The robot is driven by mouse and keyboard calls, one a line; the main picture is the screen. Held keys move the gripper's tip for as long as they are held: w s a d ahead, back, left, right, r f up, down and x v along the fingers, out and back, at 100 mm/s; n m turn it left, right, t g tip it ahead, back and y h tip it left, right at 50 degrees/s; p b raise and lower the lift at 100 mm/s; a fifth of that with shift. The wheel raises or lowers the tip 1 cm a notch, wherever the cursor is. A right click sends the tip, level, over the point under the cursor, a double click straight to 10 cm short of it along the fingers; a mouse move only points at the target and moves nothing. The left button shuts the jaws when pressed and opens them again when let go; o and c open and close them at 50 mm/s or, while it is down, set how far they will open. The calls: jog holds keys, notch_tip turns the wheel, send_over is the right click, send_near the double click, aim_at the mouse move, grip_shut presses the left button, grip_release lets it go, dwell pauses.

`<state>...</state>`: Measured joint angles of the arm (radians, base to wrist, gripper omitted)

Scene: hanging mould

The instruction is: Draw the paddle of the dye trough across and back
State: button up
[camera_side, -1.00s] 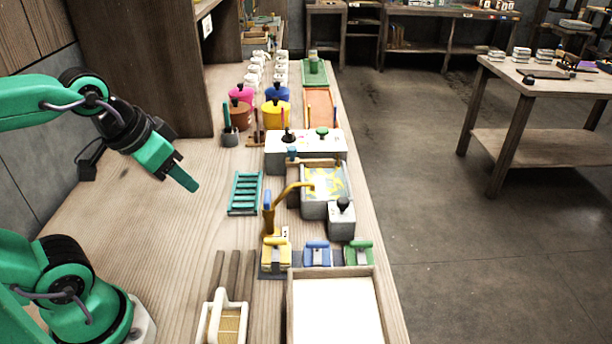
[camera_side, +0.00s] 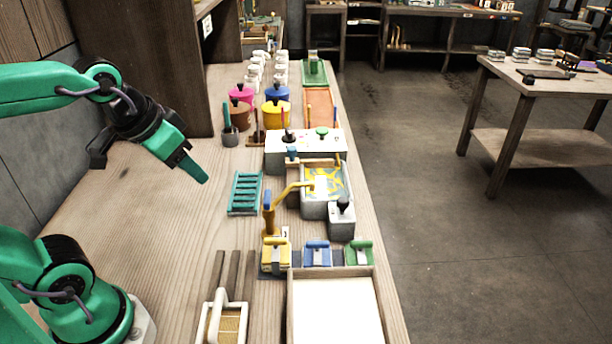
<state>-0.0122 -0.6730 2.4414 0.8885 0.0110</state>
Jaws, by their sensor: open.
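The dye trough (camera_side: 313,208) is a grey open box near the table's right edge, holding pale liquid with yellow swirls. I cannot tell which piece is the paddle. My gripper (camera_side: 203,178) hangs in the air left of the trough and of the teal rack, clear of both. Its jaws are open and empty, pointing down to the right; one finger mostly hides the other.
A teal ladder-like rack (camera_side: 244,193) lies between my gripper and the trough. A grey block with a black knob (camera_side: 342,218) adjoins the trough's near right. A white-topped box (camera_side: 304,143) stands behind. Blue, green and yellow tools and a white tray (camera_side: 337,310) lie nearer.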

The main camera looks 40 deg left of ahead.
jog(key=w+a+r, duration=0.2)
jog(key=w, duration=0.7)
jog(key=g, duration=0.1)
send_near(291, 148)
jog(key=shift+w+d+f+y, duration=0.1)
jog(key=shift+w+f+y, duration=0.15)
jog(key=shift+f+y, duration=0.25)
jog(key=shift+f, duration=0.15)
jog(key=shift+d+x, duration=0.15)
jog(key=shift+x, duration=1.75)
jog(key=shift+d+x, duration=0.2)
jog(key=shift+x, duration=1.75)
grip_shut()
